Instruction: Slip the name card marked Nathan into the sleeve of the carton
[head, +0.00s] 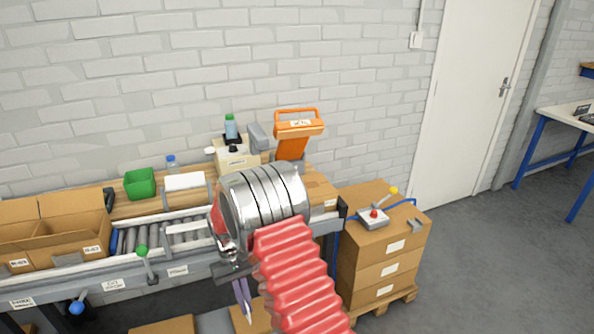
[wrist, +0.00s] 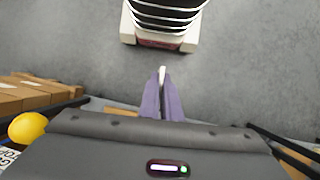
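My gripper (wrist: 162,88) has two purple fingers close together with a thin white piece (wrist: 162,73) between their tips. It looks like a card seen edge-on; no name can be read on it. In the head view my gripper (head: 243,308) hangs in front of the conveyor's front rail, pointing down. An open brown carton (head: 55,241) with small white labels stands on the conveyor at the left, well away from my gripper. I cannot make out a sleeve on it.
A roller conveyor (head: 185,231) runs right of the carton. A green bin (head: 140,183) and an orange-handled device (head: 298,128) stand behind. Stacked boxes (head: 385,250) on a pallet carry a control box with a red button (head: 374,214). Levers with green (head: 141,250) and blue (head: 77,308) knobs stick out front.

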